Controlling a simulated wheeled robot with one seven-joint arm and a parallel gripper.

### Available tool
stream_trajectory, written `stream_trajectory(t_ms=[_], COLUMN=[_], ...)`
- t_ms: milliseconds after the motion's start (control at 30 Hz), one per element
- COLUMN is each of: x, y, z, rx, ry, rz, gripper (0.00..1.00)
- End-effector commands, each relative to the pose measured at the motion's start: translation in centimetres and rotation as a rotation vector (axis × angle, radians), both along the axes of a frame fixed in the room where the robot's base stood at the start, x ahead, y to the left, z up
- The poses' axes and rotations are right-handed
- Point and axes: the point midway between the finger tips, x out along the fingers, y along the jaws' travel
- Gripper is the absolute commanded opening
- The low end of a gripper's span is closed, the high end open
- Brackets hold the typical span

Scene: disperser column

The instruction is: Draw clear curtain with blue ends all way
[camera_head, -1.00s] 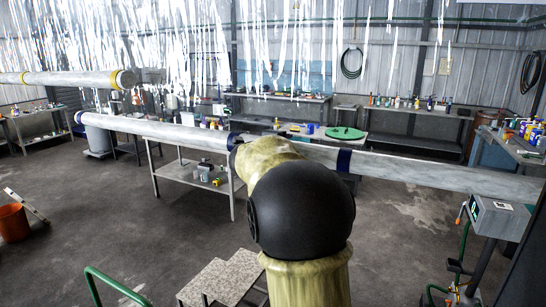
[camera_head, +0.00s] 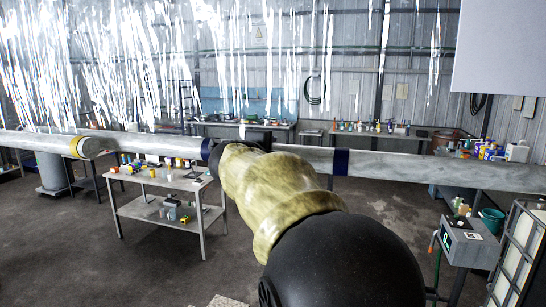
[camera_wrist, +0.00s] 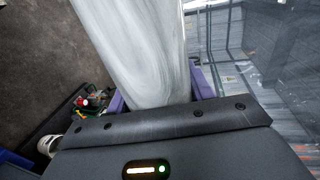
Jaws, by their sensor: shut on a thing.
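The clear curtain with blue ends shows as a long, cloudy whitish roll (camera_head: 440,168) running level across the head view. Blue bands sit on it on both sides of my gripper, one close at its left and one farther right. My gripper (camera_head: 241,141) is shut on the curtain near the left blue band; my arm hides part of it. In the wrist view the whitish curtain (camera_wrist: 140,50) runs up from the gripper's dark body, with blue-purple pieces at its sides. The fingertips are hidden. A yellow-banded roll (camera_head: 40,143) overlaps the left stretch.
A metal table (camera_head: 160,182) with small items stands below the left stretch. Shiny strips (camera_head: 110,70) hang behind. A grey control box (camera_head: 468,240) and a framed container (camera_head: 520,255) stand at the right. A white panel (camera_head: 503,45) fills the top right corner.

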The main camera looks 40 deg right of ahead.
Motion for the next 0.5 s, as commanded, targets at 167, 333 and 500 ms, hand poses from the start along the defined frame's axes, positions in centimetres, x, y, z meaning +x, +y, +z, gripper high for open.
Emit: stream_trajectory(t_ms=[167, 333, 500], x=[-0.04, -0.08, -0.11], y=[0.07, 0.03, -0.14], z=[0.82, 0.88, 0.65], rx=[-0.009, -0.009, -0.008], ry=[-0.012, -0.012, -0.010], rz=[0.003, 0.003, 0.000], gripper=[0.12, 0.68, 0.73])
